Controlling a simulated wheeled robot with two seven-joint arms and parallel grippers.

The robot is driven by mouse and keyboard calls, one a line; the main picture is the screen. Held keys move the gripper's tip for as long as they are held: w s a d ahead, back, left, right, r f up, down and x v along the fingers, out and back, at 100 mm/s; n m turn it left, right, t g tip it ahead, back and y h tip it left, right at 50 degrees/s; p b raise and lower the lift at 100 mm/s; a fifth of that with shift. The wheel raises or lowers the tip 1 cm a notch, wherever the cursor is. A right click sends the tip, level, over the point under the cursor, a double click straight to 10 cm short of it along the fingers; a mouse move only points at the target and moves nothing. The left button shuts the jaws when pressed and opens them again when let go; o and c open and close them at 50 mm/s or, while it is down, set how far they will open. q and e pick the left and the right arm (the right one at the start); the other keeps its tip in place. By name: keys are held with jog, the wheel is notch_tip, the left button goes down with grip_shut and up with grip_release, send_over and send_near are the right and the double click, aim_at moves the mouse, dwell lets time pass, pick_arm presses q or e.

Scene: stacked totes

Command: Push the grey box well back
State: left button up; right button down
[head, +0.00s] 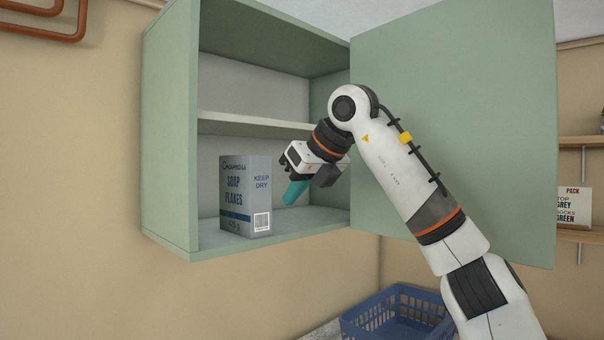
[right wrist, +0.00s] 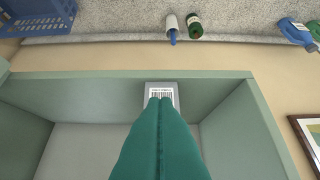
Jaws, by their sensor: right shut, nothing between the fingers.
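The grey box (head: 238,197), printed "Soap Flakes" and "Keep Dry", stands upright on the bottom board of the open green wall cabinet (head: 170,130), near its front edge. My right gripper (head: 289,198) is inside the cabinet opening, just to the right of the box in the head view. Its teal fingers are shut and empty, pointing down. In the right wrist view the shut fingers (right wrist: 160,102) overlap the box's barcode face (right wrist: 163,87) and hide part of it. I cannot tell whether they touch it. My left gripper is not in view.
A middle shelf (head: 255,124) spans the cabinet above the box. The cabinet door (head: 480,90) is swung open at the right, behind my right arm. A blue basket (head: 395,315) sits below. The bottom board beside and behind the box looks clear where visible.

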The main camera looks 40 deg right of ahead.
aim_at(262, 216)
jog(key=shift+w+a+f+p, duration=0.1)
jog(key=shift+w+f+p, duration=0.35)
jog(key=shift+w, duration=0.65)
jog(key=shift+w+a+f+p, duration=0.1)
jog(key=shift+w+f+p, duration=0.4)
jog(key=shift+w, duration=0.6)
jog(key=shift+w+a+f+p, duration=0.1)
jog(key=shift+w+f+p, duration=0.2)
jog(key=shift+w+p, duration=0.55)
jog(key=shift+w+b, duration=0.2)
jog(key=shift+b, duration=0.1)
